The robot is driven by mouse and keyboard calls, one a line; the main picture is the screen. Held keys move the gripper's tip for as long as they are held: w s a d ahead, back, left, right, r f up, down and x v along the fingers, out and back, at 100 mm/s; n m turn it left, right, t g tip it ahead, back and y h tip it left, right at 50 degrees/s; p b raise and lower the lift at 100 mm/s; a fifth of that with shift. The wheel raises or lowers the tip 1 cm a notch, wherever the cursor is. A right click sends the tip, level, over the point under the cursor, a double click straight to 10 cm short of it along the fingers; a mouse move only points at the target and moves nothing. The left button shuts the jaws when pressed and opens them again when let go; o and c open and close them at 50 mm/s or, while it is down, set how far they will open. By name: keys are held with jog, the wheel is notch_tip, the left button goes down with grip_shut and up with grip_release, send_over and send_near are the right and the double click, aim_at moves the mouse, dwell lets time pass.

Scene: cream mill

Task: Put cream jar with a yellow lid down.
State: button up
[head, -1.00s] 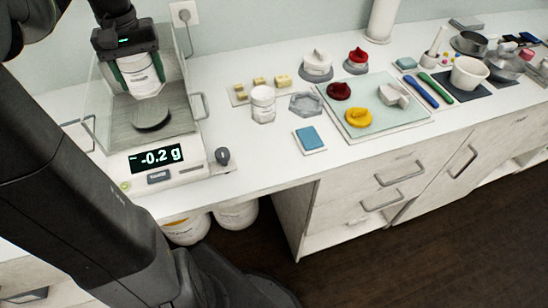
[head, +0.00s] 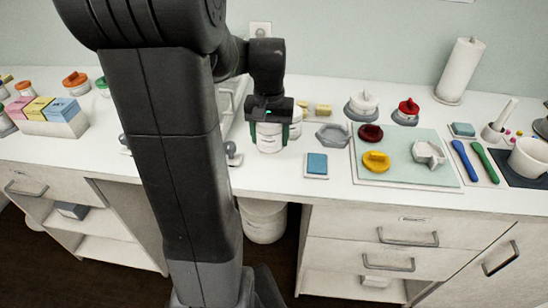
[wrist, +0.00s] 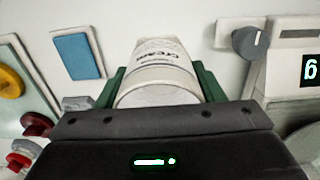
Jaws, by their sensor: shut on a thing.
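My gripper (head: 269,128) is shut on a white cream jar (head: 268,144), with green fingers on both sides of it. The jar is upright over the counter, to the right of the scale; I cannot tell whether its base touches. In the wrist view, the jar (wrist: 158,62) shows its "cream" label between the green fingers (wrist: 160,88). A yellow lid (head: 376,161) lies on the pale green mat (head: 425,178). Another white jar (head: 296,122) stands just behind, partly hidden.
A grey hexagonal ring (head: 333,135) and a blue pad (head: 316,165) lie to the right of the held jar. A dark red lid (head: 370,132) and a grey-white piece (head: 429,153) lie on the mat. The counter in front of the jar is clear.

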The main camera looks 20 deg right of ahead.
aim_at(270, 163)
jog(key=shift+f, duration=3.15)
jog(key=shift+f, duration=0.1)
jog(key=o, duration=1.1)
jog(key=shift+w, duration=0.1)
jog(key=shift+c, duration=0.2)
notch_tip(270, 163, up, 12)
jog(key=shift+r, duration=0.15)
